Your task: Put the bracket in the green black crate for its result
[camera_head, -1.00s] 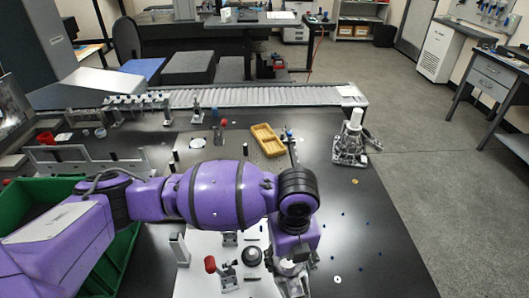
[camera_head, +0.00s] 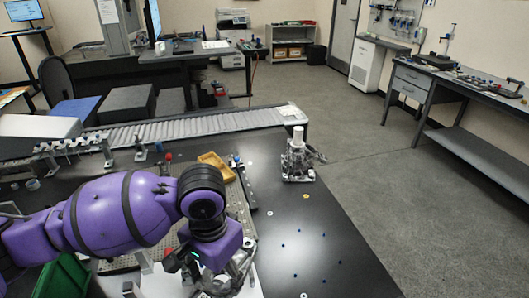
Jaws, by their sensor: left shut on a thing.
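My left arm comes in from the left, and its gripper (camera_head: 238,268) points down at the near edge of the table. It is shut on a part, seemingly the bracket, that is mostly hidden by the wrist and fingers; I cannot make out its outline. A green crate (camera_head: 66,278) shows at the lower left, mostly hidden behind my purple arm and cut by the frame. The gripper is to the right of the crate and apart from it. My right gripper is not in view.
A black table (camera_head: 325,255) with small blue dots has free room at right. A white and metal device (camera_head: 298,160) stands at its far right. A yellow tray (camera_head: 217,166) lies behind my wrist. A roller conveyor (camera_head: 190,127) runs along the back. A red-knobbed clamp (camera_head: 169,264) is beside the gripper.

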